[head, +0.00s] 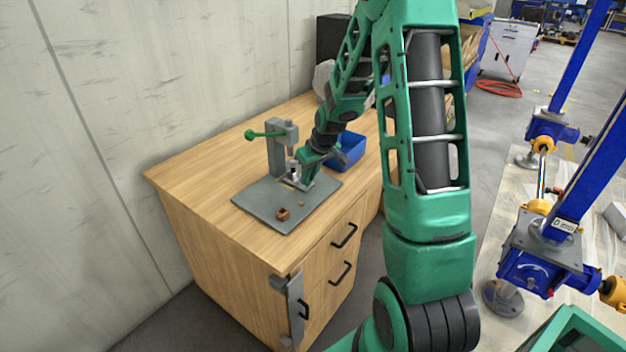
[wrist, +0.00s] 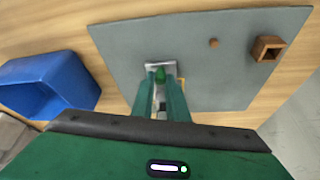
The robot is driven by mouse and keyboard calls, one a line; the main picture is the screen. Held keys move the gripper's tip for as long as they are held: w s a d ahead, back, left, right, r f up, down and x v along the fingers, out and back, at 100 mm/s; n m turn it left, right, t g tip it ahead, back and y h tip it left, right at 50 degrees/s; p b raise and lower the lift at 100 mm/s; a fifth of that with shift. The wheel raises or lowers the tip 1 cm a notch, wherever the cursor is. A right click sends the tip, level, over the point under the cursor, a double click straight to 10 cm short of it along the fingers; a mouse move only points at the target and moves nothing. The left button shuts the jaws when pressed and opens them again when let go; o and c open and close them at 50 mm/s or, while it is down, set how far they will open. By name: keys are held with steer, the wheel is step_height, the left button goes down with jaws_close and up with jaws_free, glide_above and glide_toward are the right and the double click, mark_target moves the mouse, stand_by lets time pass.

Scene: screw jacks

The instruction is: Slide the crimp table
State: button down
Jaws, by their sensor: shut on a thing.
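The grey press (head: 278,152) with a green-knobbed lever stands at the back of a flat grey plate (head: 264,207) on the wooden bench. The small metal crimp table (wrist: 148,67) shows at my fingertips in the wrist view, low by the press in the head view. My gripper (wrist: 161,88) reaches down over the plate, its fingers shut on a green knob (wrist: 160,73) at the crimp table. In the head view my gripper (head: 296,181) is beside the press, and its fingers partly hide the crimp table and the knob.
A brown, square, hollow block (head: 283,214) and a small brown piece (head: 301,203) lie on the plate's front part. A blue bin (head: 347,150) stands on the bench behind and right of my gripper. The bench's left part (head: 200,172) is clear.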

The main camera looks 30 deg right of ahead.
steer(key=shift+w+a, duration=0.25)
steer(key=shift+w, duration=0.35)
steer(key=shift+r, duration=0.1)
steer(key=c, duration=1.7)
jaws_free()
steer(key=shift+c, duration=0.2)
steer(key=v, duration=1)
steer(key=shift+r, duration=0.2)
steer(key=shift+s, duration=0.15)
